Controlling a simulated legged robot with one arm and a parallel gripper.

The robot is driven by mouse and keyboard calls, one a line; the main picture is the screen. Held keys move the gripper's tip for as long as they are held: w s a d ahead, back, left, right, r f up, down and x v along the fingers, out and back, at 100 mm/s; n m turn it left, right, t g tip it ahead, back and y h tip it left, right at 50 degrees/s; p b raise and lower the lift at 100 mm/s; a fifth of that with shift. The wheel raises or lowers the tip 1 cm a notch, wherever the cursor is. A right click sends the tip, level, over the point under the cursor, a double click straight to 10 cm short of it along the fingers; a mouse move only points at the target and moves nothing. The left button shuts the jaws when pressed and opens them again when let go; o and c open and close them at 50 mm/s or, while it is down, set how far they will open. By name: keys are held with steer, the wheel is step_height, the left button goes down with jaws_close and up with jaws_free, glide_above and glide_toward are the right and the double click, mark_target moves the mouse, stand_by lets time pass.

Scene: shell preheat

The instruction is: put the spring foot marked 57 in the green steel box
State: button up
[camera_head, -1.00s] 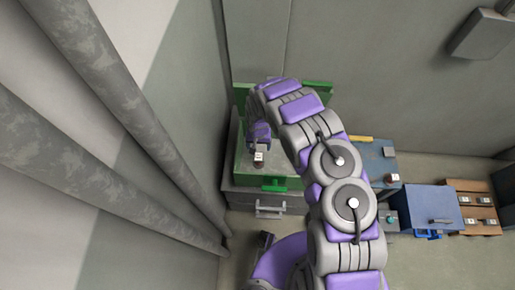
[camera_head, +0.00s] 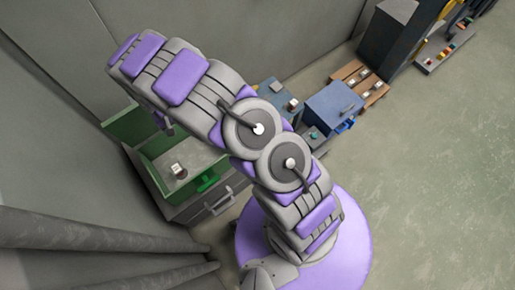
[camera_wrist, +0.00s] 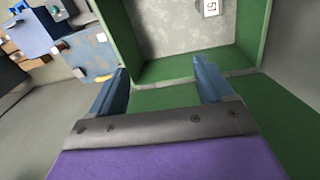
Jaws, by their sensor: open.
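The green steel box (camera_head: 152,176) stands open at the left in the head view, with its green lid (camera_head: 132,126) raised behind it. The spring foot (camera_head: 179,170), dark with a white label, stands on the grey floor inside the box. The wrist view shows its label reading 57 (camera_wrist: 211,8) at the top edge; the rest of it is mostly cut off there. My gripper (camera_wrist: 160,64) is open and empty, its two blue fingers apart near the green box wall (camera_wrist: 190,69). In the head view my arm hides most of the gripper.
A grey drawer cabinet with a handle (camera_head: 219,204) is under the green box. A blue table (camera_head: 275,98), a blue box (camera_head: 334,106) and a wooden tray (camera_head: 374,90) of small parts stand to the right. Grey pipes (camera_head: 90,234) run at lower left. The floor at right is clear.

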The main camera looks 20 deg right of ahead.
steer(key=s+d+r+m, duration=0.1)
steer(key=s+d+r, duration=0.35)
steer(key=r, duration=0.25)
steer(key=s+d+r+g, duration=0.1)
steer(key=s+d+r, duration=0.2)
steer(key=d+r, duration=0.4)
steer(key=s+d+r+m, duration=0.1)
steer(key=s+d+r, duration=0.3)
steer(key=r, duration=0.4)
steer(key=s+d+r, duration=0.1)
steer(key=s+r, duration=0.2)
steer(key=s, duration=0.5)
steer(key=s+d+r, duration=0.2)
steer(key=s+r, duration=0.1)
steer(key=s, duration=0.5)
steer(key=s+d+r+g+y, duration=0.1)
steer(key=s+r, duration=0.2)
steer(key=s, duration=0.5)
steer(key=shift+s+d, duration=0.35)
